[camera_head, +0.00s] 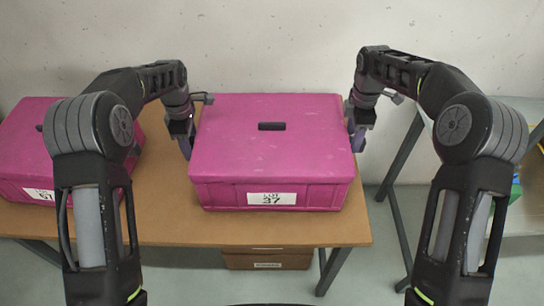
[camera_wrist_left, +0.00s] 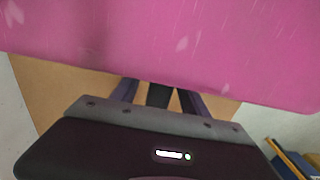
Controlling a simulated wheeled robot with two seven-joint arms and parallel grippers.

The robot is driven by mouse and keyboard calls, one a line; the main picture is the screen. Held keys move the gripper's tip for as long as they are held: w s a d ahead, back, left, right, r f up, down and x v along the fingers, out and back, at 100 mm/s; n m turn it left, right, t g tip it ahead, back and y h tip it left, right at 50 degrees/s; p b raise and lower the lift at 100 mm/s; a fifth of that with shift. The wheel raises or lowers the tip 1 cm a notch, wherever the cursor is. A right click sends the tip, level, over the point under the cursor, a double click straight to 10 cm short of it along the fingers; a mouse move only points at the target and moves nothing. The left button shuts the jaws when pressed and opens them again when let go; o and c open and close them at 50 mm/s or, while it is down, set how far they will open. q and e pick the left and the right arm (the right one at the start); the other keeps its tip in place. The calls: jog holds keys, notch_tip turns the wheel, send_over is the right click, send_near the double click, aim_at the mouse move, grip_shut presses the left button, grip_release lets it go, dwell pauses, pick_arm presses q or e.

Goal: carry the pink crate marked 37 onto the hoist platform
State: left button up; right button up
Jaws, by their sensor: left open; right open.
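The pink crate marked 37 (camera_head: 318,165) is closed by a lid with a dark slot handle and sits on a brown table (camera_head: 190,228). It also fills the top of the left wrist view (camera_wrist_left: 170,40). My left gripper (camera_head: 186,142) is open, beside the crate's left side. Its purple fingers (camera_wrist_left: 158,97) point down by the crate's edge in the left wrist view. My right gripper (camera_head: 356,137) is open, beside the crate's right side. I cannot tell whether either touches the crate. I cannot make out a hoist platform.
A second pink crate (camera_head: 20,150) stands at the left of the table, partly behind my left arm. A brown box (camera_head: 268,260) lies below the table. A second grey-legged stand (camera_head: 503,218) is at the right. A pale wall (camera_head: 280,40) rises behind.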

pick_arm(q)
jog(key=shift+f, duration=1.05)
pick_arm(e)
jog(key=shift+f, duration=1.05)
pick_arm(q)
grip_shut()
pick_arm(e)
grip_shut()
pick_arm(q)
jog(key=shift+r, duration=0.1)
pick_arm(e)
jog(key=shift+r, duration=0.15)
